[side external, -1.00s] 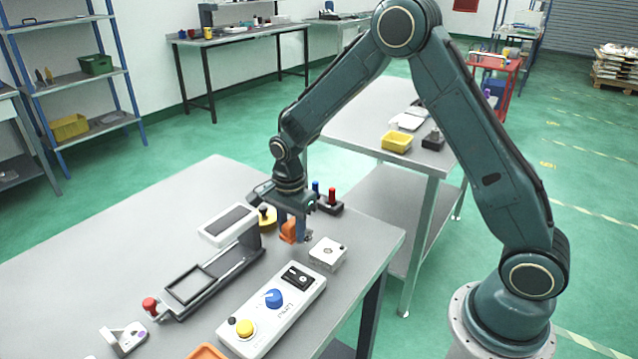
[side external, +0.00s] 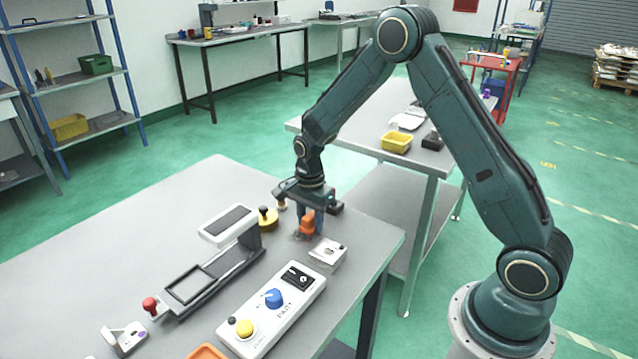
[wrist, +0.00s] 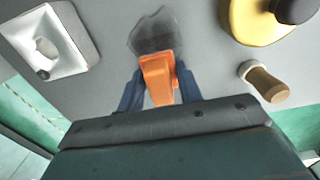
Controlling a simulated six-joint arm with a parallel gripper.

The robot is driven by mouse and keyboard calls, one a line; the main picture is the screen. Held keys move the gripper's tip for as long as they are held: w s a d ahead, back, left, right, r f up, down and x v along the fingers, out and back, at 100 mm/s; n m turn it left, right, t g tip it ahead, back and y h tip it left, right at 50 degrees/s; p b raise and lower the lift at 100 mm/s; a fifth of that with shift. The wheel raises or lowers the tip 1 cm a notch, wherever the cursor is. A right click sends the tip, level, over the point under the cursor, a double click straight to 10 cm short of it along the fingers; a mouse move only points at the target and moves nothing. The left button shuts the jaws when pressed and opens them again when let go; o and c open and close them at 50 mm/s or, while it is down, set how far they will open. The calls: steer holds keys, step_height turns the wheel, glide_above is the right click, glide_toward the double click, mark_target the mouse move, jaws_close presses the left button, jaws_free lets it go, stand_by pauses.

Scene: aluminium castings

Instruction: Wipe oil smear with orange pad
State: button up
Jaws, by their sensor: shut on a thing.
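My gripper (side external: 309,222) is shut on the orange pad (side external: 306,223), low over the grey table near its far right edge. In the wrist view the orange pad (wrist: 158,78) sits between the two blue fingers of my gripper (wrist: 160,90). The oil smear (wrist: 153,32) is a dark, glossy, irregular patch on the table. Its near edge meets the pad's front end in the wrist view, and part of it may be hidden under the pad. In the side view the smear shows only as a faint dark patch (side external: 297,236) beside the pad. I cannot tell whether the pad presses on the table.
A white block with a hollow (side external: 328,253) stands close to the pad. A yellow round piece with a black knob (side external: 266,220) and a wooden-handled stamp (wrist: 263,82) stand on the other side. A control box (side external: 272,308) and a black frame fixture (side external: 210,279) lie nearer the camera.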

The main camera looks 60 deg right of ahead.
mark_target(292, 245)
steer(key=shift+a, duration=3.4)
steer(key=shift+a+r, duration=0.15)
steer(key=shift+a, duration=0.05)
step_height(292, 245, up, 8)
steer(key=shift+d, duration=0.15)
